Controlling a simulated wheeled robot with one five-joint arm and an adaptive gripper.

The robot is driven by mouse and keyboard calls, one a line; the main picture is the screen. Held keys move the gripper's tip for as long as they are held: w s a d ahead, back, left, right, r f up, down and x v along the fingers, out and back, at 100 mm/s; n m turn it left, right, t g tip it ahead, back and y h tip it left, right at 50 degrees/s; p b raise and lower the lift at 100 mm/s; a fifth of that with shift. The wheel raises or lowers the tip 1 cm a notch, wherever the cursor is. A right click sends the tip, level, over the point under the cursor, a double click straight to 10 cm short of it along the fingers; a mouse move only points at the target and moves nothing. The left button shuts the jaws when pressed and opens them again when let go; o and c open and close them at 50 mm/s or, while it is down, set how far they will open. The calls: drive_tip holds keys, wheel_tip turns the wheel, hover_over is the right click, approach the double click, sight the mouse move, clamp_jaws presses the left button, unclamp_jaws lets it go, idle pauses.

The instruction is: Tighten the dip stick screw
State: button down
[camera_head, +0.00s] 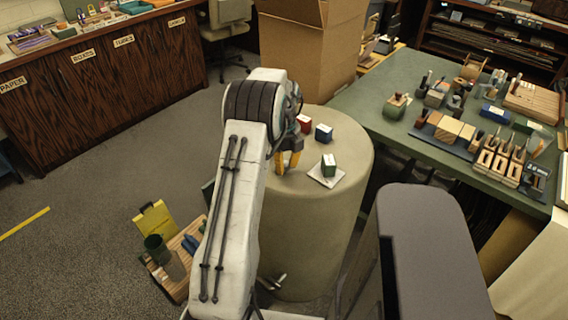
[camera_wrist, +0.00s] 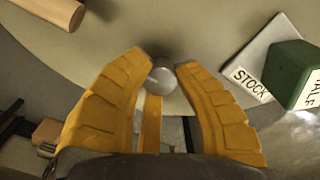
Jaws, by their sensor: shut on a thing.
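My gripper (camera_head: 289,160) is low over the round, cloth-coloured stand, in front of my arm in the head view. In the wrist view, my gripper's yellow fingers (camera_wrist: 164,66) close on a small grey round knob (camera_wrist: 163,78), which looks like the screw head. A narrow yellow-tan strip (camera_wrist: 152,122) shows below the knob between the fingers; whether it is the dip stick I cannot tell. The head view does not show the screw clearly behind my arm and fingers.
A green block (camera_head: 329,165) stands on a white card (camera_head: 327,176), marked STOCK in the wrist view (camera_wrist: 262,62), right of my fingers. A wooden cylinder (camera_wrist: 52,12) is at upper left.

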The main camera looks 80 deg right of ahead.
sight(284, 163)
drive_tip(key=shift+a+f+m, duration=0.1)
drive_tip(key=shift+f+m, duration=0.05)
drive_tip(key=shift+m, duration=0.15)
idle(0.4)
drive_tip(key=c, duration=0.9)
unclamp_jaws()
wheel_tip(284, 163, up, 12)
